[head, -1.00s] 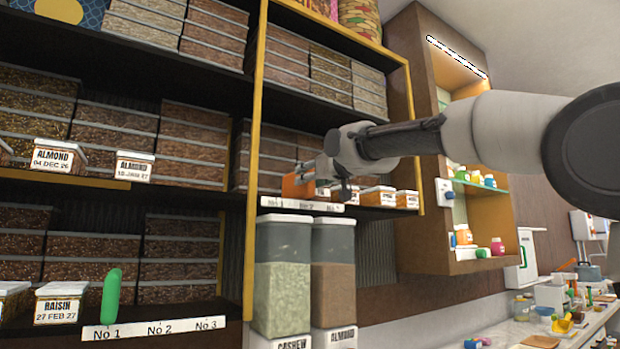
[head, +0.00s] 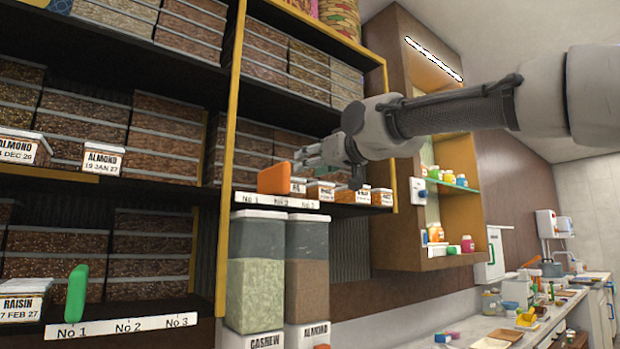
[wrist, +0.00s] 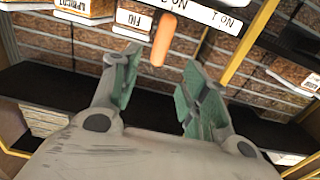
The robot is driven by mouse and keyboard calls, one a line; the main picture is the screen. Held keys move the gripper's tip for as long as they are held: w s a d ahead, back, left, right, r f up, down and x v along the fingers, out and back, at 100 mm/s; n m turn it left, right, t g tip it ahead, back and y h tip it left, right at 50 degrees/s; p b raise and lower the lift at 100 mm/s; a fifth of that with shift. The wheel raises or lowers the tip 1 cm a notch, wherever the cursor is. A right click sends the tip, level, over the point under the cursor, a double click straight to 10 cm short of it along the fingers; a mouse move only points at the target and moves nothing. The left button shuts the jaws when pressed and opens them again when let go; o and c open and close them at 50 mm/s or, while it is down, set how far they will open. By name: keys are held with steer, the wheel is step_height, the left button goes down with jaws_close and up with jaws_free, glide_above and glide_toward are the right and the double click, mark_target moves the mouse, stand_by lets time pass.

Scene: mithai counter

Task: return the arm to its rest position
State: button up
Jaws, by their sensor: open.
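My gripper (head: 322,153) is in front of the middle shelf in the head view, on the end of my outstretched arm. In the wrist view its two green-padded fingers (wrist: 158,92) are spread apart with nothing between them. An orange block (head: 274,178) stands on the shelf by the No 1 and No 2 labels, left of my fingers and apart from them. It also shows in the wrist view (wrist: 163,40), beyond the fingertips.
Small labelled boxes (head: 322,191) sit beside the orange block. Shelf uprights (head: 229,150) and a wall cabinet (head: 405,215) stand close around my arm. Tall containers (head: 256,270) stand below. A green marker (head: 76,294) stands on the lower left shelf. A cluttered counter (head: 480,330) is at lower right.

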steer(key=s+d+f+g+h, duration=0.2)
steer(key=d+f+g, duration=0.1)
steer(key=f, duration=0.9)
steer(key=s+d+f+g+h, duration=0.2)
steer(key=d+f+g+h, duration=0.15)
steer(key=f, duration=0.85)
steer(key=s+d+f+m+g+h, duration=0.4)
steer(key=s+d+f+m, duration=0.2)
steer(key=s+d+f, duration=1.7)
steer(key=shift+s+d+m, duration=0.4)
steer(key=shift+s+d, duration=0.4)
steer(key=shift+d, duration=0.25)
